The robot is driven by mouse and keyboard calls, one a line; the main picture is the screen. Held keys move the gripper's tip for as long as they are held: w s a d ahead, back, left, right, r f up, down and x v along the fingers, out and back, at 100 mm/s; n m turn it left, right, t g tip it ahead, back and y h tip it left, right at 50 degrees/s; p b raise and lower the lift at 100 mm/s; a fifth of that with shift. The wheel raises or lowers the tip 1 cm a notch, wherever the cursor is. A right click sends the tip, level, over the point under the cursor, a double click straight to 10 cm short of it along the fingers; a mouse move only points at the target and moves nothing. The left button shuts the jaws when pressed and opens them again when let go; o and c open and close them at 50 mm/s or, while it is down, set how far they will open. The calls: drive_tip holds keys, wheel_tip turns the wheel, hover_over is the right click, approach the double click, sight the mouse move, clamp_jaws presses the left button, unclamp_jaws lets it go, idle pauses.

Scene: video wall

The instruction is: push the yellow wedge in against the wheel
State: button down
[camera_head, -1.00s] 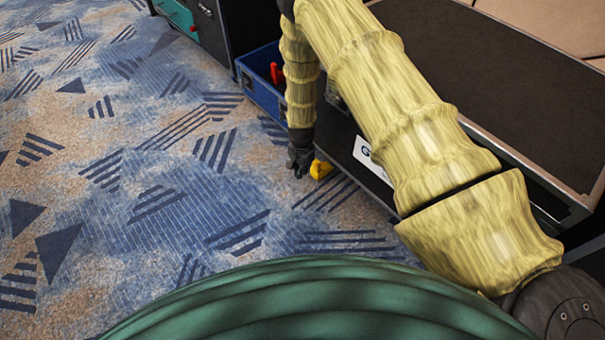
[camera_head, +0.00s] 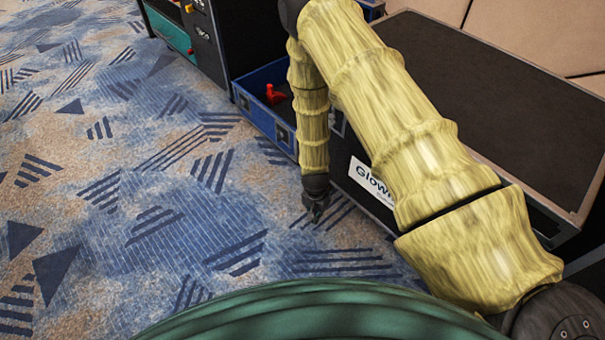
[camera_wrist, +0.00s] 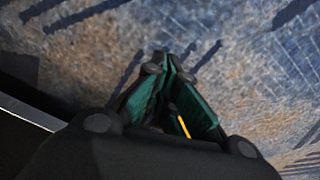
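My gripper (camera_head: 316,212) hangs low over the carpet beside the long black case with the white label. In the wrist view its green-padded fingers (camera_wrist: 170,62) come together at the tips, so it looks shut. A thin yellow sliver, likely the yellow wedge (camera_wrist: 183,126), shows through the gap between the fingers. The rest of the wedge is hidden by the gripper, and it does not show in the head view. I cannot tell whether the gripper touches it. I cannot make out the wheel in either view.
The black case (camera_head: 480,105) stands close on the right of my gripper. A blue open box (camera_head: 264,112) holding a red item (camera_head: 274,94) stands behind it. A dark cabinet (camera_head: 222,40) is further back. The patterned carpet (camera_head: 120,180) on the left is clear.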

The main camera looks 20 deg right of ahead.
drive_tip(key=s+r+n, duration=0.3)
drive_tip(key=s+n, duration=0.1)
drive_tip(key=s, duration=1)
drive_tip(key=s+r+n, duration=0.3)
drive_tip(key=s+n, duration=0.2)
drive_tip(key=s, duration=0.9)
drive_tip(key=shift+s+a+r+y+p, duration=0.25)
drive_tip(key=shift+s+a+y+p, duration=0.05)
drive_tip(key=shift+a+y+p, duration=0.1)
drive_tip(key=shift+d, duration=0.1)
